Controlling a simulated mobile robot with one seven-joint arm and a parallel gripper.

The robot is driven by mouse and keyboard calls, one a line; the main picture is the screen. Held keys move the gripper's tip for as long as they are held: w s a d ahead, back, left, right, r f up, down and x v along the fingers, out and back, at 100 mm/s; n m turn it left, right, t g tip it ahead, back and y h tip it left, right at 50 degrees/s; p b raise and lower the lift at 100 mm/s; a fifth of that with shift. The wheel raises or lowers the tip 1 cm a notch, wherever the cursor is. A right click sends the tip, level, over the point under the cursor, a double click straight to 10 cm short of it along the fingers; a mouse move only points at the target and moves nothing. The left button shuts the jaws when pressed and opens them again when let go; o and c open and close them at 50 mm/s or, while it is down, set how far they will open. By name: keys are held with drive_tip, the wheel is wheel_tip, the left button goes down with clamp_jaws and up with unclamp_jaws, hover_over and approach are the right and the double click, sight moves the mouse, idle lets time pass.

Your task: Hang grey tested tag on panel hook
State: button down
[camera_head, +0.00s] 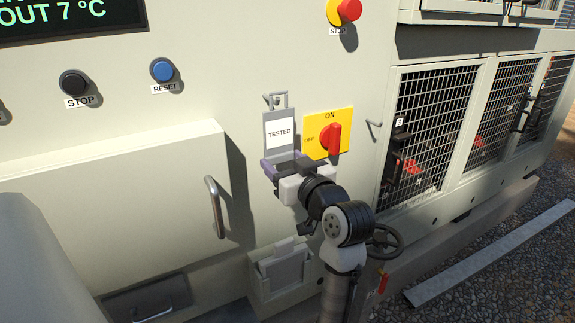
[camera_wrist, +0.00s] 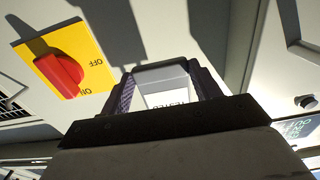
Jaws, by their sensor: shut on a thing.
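The grey tag (camera_head: 279,130) has a white TESTED label and is upright in front of the cream panel, left of the yellow switch plate. My gripper (camera_head: 285,163) is shut on its lower part. In the wrist view the tag (camera_wrist: 165,95) sits between the two fingers of my gripper (camera_wrist: 165,90), its lettering upside down. A small hook (camera_head: 268,97) shows at the loop on top of the tag; I cannot tell whether the loop is around it or only in front of it. Another thin metal hook or handle (camera_head: 374,129) is on the panel, right of the switch.
The red rotary switch (camera_head: 330,138) is close to the right of the tag. A box cover with a handle (camera_head: 214,207) juts out at left. A grey bin (camera_head: 280,272) is below my gripper. A black handwheel (camera_head: 383,242) is at lower right.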

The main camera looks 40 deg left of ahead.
sight(278, 162)
drive_tip(key=shift+x, duration=1.6)
drive_tip(key=shift+f, duration=0.1)
drive_tip(key=shift+f+b, duration=0.4)
drive_tip(key=shift+f, duration=0.15)
unclamp_jaws()
drive_tip(key=shift+f+b, duration=0.45)
drive_tip(key=shift+f, duration=0.25)
